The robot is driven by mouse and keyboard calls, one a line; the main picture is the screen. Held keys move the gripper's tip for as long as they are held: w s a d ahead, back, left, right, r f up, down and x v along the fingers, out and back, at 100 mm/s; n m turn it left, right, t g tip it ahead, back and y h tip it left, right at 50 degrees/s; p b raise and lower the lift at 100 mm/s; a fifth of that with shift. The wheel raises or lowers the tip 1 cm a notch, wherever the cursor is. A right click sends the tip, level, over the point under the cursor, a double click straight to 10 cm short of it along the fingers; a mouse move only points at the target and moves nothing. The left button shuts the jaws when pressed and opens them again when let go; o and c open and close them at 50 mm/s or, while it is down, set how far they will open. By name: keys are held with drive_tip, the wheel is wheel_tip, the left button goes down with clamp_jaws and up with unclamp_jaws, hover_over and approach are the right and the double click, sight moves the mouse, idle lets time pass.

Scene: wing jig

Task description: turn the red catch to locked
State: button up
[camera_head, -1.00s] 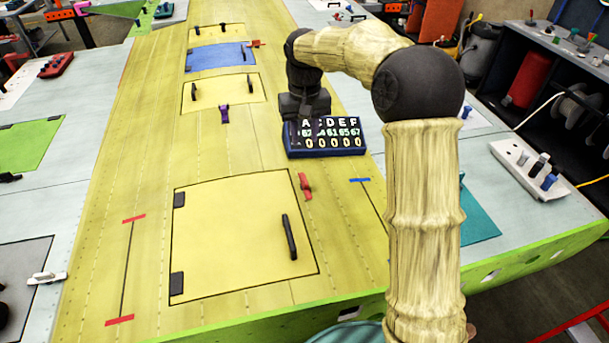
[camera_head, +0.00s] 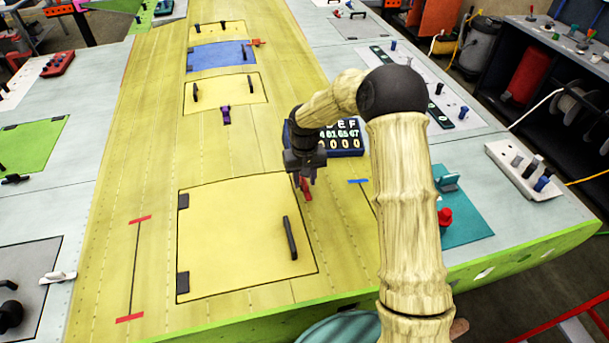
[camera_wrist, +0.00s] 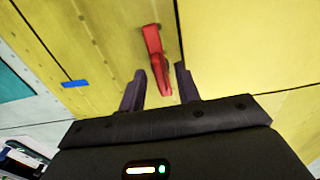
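The red catch (camera_head: 305,189) sits on the yellow wing skin beside the upper right corner of the large yellow hatch (camera_head: 235,235). My gripper (camera_head: 307,176) is right above it and hides part of it in the head view. In the wrist view the red catch (camera_wrist: 156,62) is long and narrow, with its lower end between the tips of my gripper (camera_wrist: 160,85). The two dark fingers stand apart on either side of it, with gaps showing. I cannot tell the height of the fingers over the catch.
A black handle (camera_head: 290,238) stands on the large hatch. A dark block with white letters and digits (camera_head: 345,138) lies behind my gripper. A blue tape mark (camera_head: 358,181) is to the right. A teal panel with a red knob (camera_head: 445,217) lies farther right.

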drive_tip(key=shift+c, duration=0.4)
clamp_jaws()
drive_tip(key=shift+w+f+m+b, duration=0.1)
drive_tip(key=shift+m+b, duration=0.3)
drive_tip(key=shift+a+m+b, duration=0.15)
drive_tip(key=shift+m+b, duration=0.5)
drive_tip(key=shift+m, duration=0.15)
drive_tip(key=m+b, duration=0.2)
drive_tip(key=m, duration=0.2)
drive_tip(key=m+b, duration=0.1)
drive_tip(key=m, duration=0.5)
drive_tip(key=shift+m, duration=0.3)
drive_tip(key=m, duration=0.5)
drive_tip(key=shift+w+p, duration=0.1)
drive_tip(key=shift+p, duration=0.3)
